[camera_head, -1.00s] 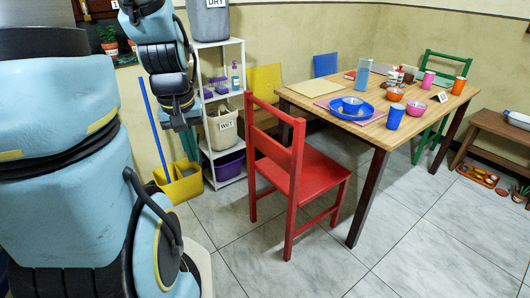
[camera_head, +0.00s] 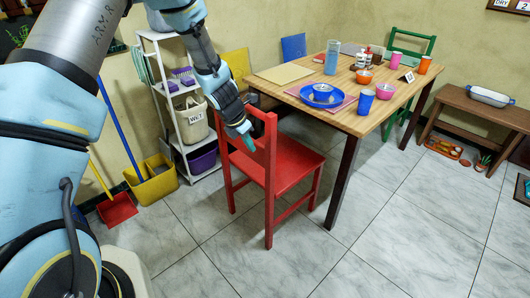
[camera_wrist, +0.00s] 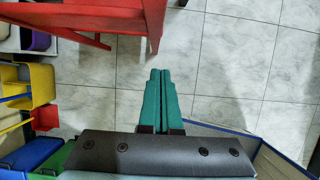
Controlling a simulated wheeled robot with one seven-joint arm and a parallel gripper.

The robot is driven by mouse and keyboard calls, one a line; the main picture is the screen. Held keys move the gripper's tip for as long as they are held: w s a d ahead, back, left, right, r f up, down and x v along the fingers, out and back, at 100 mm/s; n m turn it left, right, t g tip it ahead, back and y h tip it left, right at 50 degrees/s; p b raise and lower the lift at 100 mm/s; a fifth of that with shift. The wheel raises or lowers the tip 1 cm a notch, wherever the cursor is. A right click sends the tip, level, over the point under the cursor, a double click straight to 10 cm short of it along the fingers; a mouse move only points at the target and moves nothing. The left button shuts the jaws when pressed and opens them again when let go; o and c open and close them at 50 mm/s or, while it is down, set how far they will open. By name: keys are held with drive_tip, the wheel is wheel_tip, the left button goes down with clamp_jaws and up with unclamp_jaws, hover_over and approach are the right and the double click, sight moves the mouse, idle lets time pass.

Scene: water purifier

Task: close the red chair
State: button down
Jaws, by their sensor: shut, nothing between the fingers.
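The red chair (camera_head: 283,165) stands upright at the near left side of the wooden table, with its seat partly under the tabletop and its back toward me. In the head view my gripper (camera_head: 246,141) is in front of the chair's backrest, pointing down. In the wrist view its teal fingers (camera_wrist: 160,73) lie side by side, shut and empty. The red chair (camera_wrist: 90,20) is at the top left there, with its post just beyond the fingertips. I cannot tell whether they touch.
The wooden table (camera_head: 352,98) holds several cups, bowls and a blue plate (camera_head: 321,99). A white shelf (camera_head: 181,120) and a yellow bucket (camera_head: 152,181) stand at the left. A wooden bench (camera_head: 478,110) is at the right. The tiled floor in front is clear.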

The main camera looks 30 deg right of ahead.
sight(265, 153)
drive_tip(key=shift+w+d+f+p, duration=0.2)
drive_tip(key=shift+d+f+p, duration=0.35)
drive_tip(key=shift+d+f, duration=0.65)
drive_tip(key=shift+w+d+f+p, duration=0.25)
drive_tip(key=shift+d+f+p, duration=0.35)
drive_tip(key=shift+d+f, duration=0.55)
drive_tip(key=shift+w+d+f+p, duration=0.2)
drive_tip(key=shift+d+f+p, duration=0.35)
drive_tip(key=shift+d+f, duration=0.65)
drive_tip(key=shift+a+f, duration=0.1)
drive_tip(key=shift+a, duration=0.05)
